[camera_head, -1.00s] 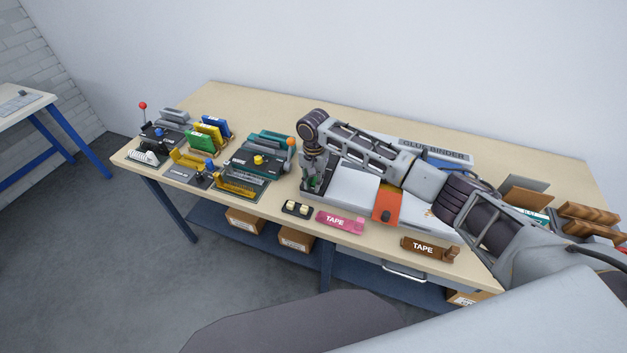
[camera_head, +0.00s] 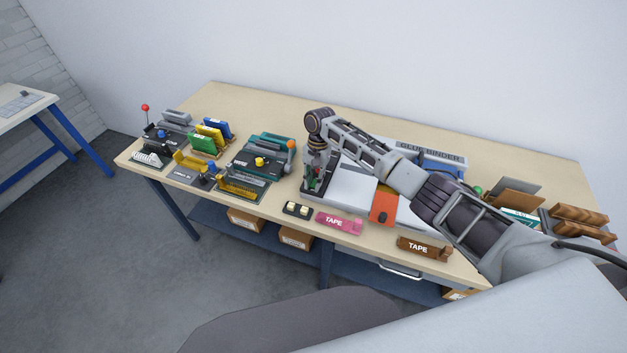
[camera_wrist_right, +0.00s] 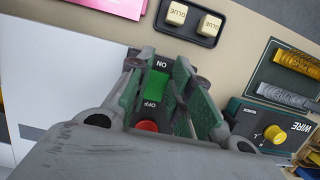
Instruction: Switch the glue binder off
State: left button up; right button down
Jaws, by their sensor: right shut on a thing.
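The glue binder (camera_head: 350,188) stands on the bench, with a grey-white bed, an orange part and a sign at the back reading GLUE BINDER (camera_head: 431,155). Its switch panel, in the right wrist view, has a green ON button (camera_wrist_right: 155,90) and a round red OFF control (camera_wrist_right: 147,126). My right gripper (camera_head: 312,186) is low over the binder's left end. In the right wrist view, its fingers (camera_wrist_right: 165,82) straddle the panel and are shut on the switch. The exact contact is partly hidden by the gripper body. My left gripper is out of view.
The wire binder (camera_head: 262,158) and other machines stand to the left. Brown holders (camera_head: 579,222) are at the right.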

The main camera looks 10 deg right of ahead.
jog(key=shift+w+r, duration=0.1)
jog(key=c, duration=1.3)
grip_release()
jog(key=shift+v, duration=5.95)
jog(key=shift+d, duration=0.1)
